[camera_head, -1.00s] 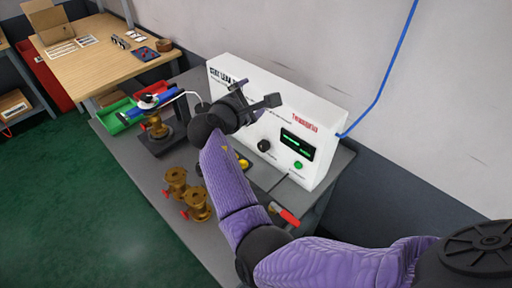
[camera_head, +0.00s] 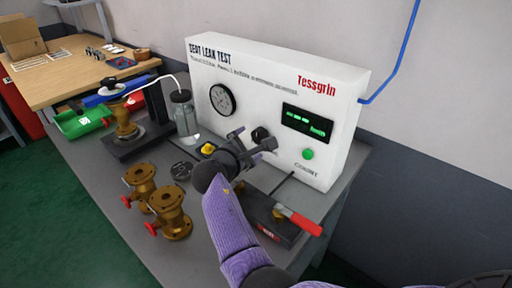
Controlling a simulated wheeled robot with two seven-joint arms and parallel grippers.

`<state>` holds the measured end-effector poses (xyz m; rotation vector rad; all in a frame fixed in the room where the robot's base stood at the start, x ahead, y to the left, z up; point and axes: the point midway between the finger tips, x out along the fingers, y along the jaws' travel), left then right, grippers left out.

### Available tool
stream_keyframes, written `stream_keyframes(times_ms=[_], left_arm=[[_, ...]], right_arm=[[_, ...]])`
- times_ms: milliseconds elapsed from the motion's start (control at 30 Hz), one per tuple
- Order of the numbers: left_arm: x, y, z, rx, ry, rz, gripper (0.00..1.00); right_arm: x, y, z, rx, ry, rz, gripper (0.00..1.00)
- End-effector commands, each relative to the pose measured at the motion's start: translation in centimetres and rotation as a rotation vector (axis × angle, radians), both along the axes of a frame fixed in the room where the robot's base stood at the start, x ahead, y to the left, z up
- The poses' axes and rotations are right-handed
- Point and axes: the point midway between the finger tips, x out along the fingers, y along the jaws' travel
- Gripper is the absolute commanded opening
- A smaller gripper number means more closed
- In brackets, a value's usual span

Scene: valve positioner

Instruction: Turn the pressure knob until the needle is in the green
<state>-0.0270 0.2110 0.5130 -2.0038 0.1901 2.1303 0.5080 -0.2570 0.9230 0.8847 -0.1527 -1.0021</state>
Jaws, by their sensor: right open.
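The white seat leak test box (camera_head: 270,85) stands at the back of the grey bench. Its round pressure gauge (camera_head: 222,99) shows on the left of the front face; the needle and any green band are too small to read. The black knob (camera_head: 261,134) sits right of the gauge and below it, partly hidden behind my gripper. My right gripper (camera_head: 254,141) is open and empty, with its fingers just in front of the knob. I cannot tell whether they touch it. My left gripper is not in view.
A green display (camera_head: 307,121) and green button (camera_head: 308,154) are right of the knob. A red-handled clamp (camera_head: 298,221) lies near my forearm. Brass valves (camera_head: 168,212) stand at the front left. A glass jar (camera_head: 185,114) and a valve fixture (camera_head: 125,132) are further left.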

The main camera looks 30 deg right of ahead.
Motion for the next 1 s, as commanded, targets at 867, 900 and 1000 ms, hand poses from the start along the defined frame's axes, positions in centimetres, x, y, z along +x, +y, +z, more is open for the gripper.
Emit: stream_keyframes(times_ms=[867,900,1000], left_arm=[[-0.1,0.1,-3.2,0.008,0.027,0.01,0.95],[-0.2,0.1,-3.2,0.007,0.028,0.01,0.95],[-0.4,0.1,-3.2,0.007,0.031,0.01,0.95]], right_arm=[[3.3,-4.6,-1.7,0.002,0.001,0.001,0.36],[3.3,-4.6,-1.7,0.002,0.001,0.001,0.27],[3.3,-4.6,-1.7,0.002,0.001,0.001,0.06]])
